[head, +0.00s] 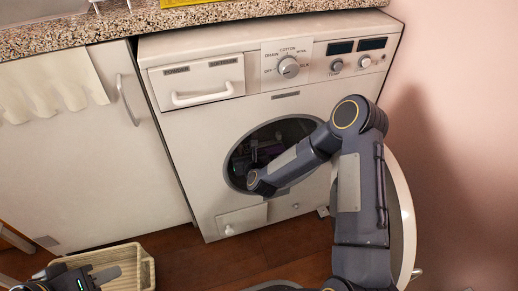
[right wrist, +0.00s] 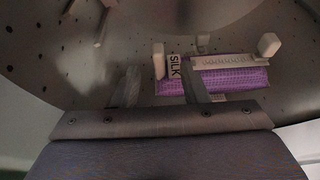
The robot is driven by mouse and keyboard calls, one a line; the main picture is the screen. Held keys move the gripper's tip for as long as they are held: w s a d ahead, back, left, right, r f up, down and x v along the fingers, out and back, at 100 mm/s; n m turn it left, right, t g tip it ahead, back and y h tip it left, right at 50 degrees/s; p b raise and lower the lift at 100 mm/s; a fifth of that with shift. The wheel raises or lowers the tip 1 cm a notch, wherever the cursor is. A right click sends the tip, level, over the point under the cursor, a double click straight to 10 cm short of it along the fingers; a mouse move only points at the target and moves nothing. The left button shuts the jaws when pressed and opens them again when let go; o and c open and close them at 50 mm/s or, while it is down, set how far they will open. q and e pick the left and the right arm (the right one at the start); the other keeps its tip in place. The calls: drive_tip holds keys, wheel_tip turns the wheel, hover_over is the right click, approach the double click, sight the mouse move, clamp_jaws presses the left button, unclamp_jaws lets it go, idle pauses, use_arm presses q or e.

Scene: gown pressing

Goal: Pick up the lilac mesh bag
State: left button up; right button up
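The lilac mesh bag (right wrist: 230,80) lies inside the washing machine drum in the right wrist view. It has a pale strip along its top and a tag reading SILK (right wrist: 174,67) at its left end. My right gripper (right wrist: 158,72) is open and empty, its fingers apart. The right finger overlaps the bag's left part in the picture; whether they touch I cannot tell. In the head view my right arm reaches through the round door opening and the dark drum mostly hides the gripper. My left gripper (head: 80,279) is at the bottom left, partly cut off.
The washing machine (head: 225,120) stands under a speckled countertop (head: 180,20). Its round door (head: 402,205) is open on the right, beside my arm. A beige basket (head: 143,272) is on the wooden floor near my left gripper. The perforated drum wall (right wrist: 45,50) surrounds my right gripper.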

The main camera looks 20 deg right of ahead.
drive_tip(key=b+x, duration=0.1)
drive_tip(key=x, duration=0.4)
drive_tip(key=shift+f+b, duration=0.1)
drive_tip(key=shift+b, duration=0.2)
drive_tip(key=b+x, duration=0.1)
drive_tip(key=x, duration=0.2)
drive_tip(key=b+x, duration=0.1)
drive_tip(key=x, duration=0.1)
drive_tip(key=shift+a+f+b, duration=0.1)
drive_tip(key=shift+f+b, duration=0.25)
drive_tip(key=shift+w, duration=0.1)
drive_tip(key=shift+c, duration=0.3)
clamp_jaws()
